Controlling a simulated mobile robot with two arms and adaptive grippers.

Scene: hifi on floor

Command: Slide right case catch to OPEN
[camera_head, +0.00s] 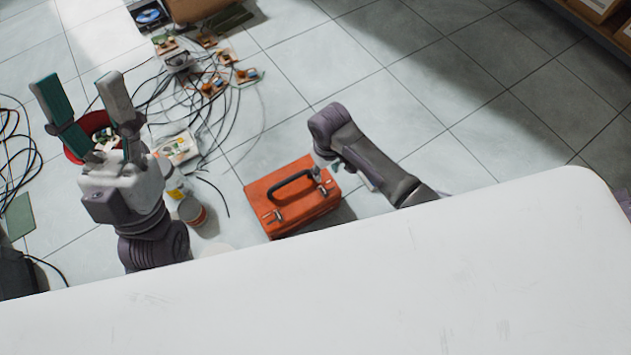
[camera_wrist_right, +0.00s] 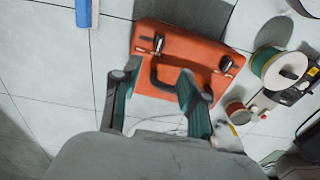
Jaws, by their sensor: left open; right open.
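The orange case (camera_head: 290,212) lies on the tiled floor, apparently shut. It has a black handle (camera_head: 291,181) and two metal catches, a left catch (camera_head: 272,216) and a right catch (camera_head: 322,186). The right wrist view shows the case (camera_wrist_right: 190,52) turned about, with the right catch (camera_wrist_right: 155,44) on the left there. My right gripper (camera_wrist_right: 157,88) is open and empty, its fingers over the handle side in that view; contact cannot be told. In the head view it is mostly hidden by its own wrist. My left gripper (camera_head: 80,92) is open and empty, left of the case.
A red bucket (camera_head: 90,130) is behind my left gripper. Cables and circuit boards (camera_head: 212,85) litter the floor beyond. A white surface (camera_head: 400,280) fills the foreground. Floor right of my right arm is clear.

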